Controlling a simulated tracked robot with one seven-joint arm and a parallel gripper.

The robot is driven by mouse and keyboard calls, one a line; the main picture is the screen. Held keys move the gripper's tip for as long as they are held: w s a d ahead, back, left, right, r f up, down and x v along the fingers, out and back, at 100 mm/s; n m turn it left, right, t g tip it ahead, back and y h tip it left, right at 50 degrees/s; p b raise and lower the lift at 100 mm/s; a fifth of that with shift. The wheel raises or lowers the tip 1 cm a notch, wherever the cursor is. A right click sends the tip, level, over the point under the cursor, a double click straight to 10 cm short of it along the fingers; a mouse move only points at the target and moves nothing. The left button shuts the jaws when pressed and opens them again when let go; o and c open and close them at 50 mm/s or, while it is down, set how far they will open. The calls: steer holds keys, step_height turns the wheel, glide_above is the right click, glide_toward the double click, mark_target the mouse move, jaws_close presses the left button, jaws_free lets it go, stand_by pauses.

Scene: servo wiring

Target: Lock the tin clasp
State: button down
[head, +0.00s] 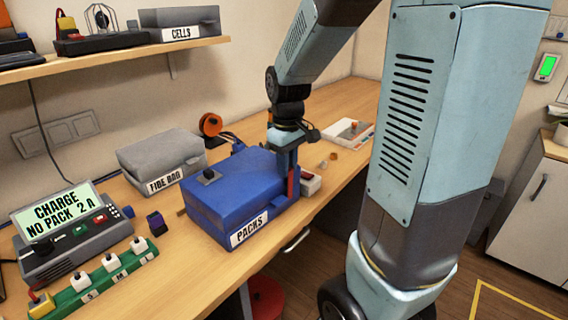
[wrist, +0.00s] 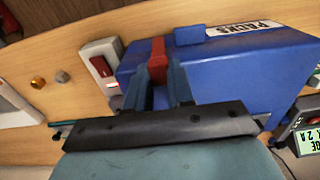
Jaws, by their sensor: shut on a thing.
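The blue tin (head: 225,195) labelled PACKS stands on the bench with its lid down. It also fills much of the wrist view (wrist: 240,75). The red clasp (wrist: 157,52) is on the tin's side, between the fingers of my gripper (wrist: 160,85). In the head view my gripper (head: 291,172) points down at the tin's right end, with a strip of red showing by the fingers. The fingers are shut on the clasp. Whether the clasp is latched cannot be told, as the fingers hide part of it.
A small white box with a red switch (wrist: 101,66) stands close beside the tin and the gripper. A grey fire bag (head: 162,158) lies behind the tin. A charger (head: 70,235) and a green strip with white plugs (head: 110,280) are at the left. The bench's front edge is near.

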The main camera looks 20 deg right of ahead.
steer(key=shift+a, duration=0.25)
steer(key=c, duration=1)
jaws_free()
steer(key=shift+o, duration=0.2)
steer(key=shift+r, duration=0.1)
steer(key=shift+r, duration=0.3)
step_height(320, 180, up, 13)
